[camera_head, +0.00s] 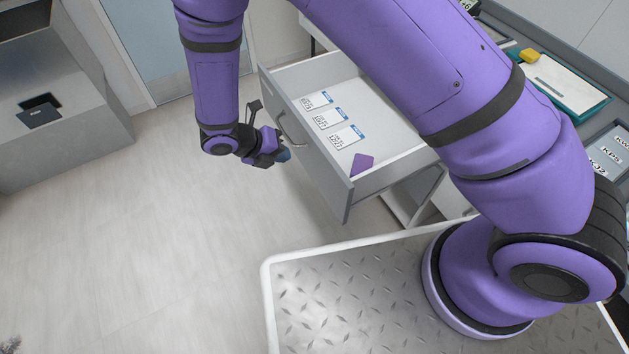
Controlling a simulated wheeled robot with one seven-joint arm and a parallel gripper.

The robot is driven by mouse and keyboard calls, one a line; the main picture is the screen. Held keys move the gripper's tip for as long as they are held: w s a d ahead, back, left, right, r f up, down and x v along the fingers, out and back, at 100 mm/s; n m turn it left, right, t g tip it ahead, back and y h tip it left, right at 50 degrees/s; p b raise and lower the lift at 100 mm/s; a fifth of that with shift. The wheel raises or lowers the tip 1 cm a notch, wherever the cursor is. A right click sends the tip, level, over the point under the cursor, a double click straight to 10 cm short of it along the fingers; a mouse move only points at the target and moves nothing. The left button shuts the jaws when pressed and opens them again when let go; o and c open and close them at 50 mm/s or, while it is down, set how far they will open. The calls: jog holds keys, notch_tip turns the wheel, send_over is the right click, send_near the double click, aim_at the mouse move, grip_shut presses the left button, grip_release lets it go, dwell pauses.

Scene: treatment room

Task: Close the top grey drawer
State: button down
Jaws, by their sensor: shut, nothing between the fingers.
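The top grey drawer (385,161) is pulled well out from its cabinet under the counter. Its front panel (316,160) with a bar handle (291,133) faces left. Inside the drawer lie several white labelled cards (331,119) and a purple card (362,164). My gripper (284,155) is just left of the drawer front, close to the handle; it is shut and empty. I cannot tell whether it touches the front. My purple arm hides the drawer's back right part and much of the cabinet.
A counter on the right holds a teal-edged tray (568,88) with a yellow item (530,55) near it, and a label sheet (607,152). A grey unit (70,125) stands at the left. The floor (150,230) left of the drawer is clear.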

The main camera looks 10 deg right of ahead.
notch_tip(320, 180, down, 7)
jog(key=s+a+n, duration=0.2)
jog(key=s+n, duration=0.1)
jog(key=n, duration=0.1)
jog(key=t, duration=0.1)
send_near(323, 180)
notch_tip(323, 180, down, 5)
jog(key=d, duration=0.1)
jog(key=w+d, duration=0.1)
jog(key=d, duration=0.1)
jog(key=shift+d+r+h, duration=0.1)
jog(key=shift+h, duration=0.2)
jog(key=shift+w+d, duration=0.2)
jog(key=shift+d, duration=0.35)
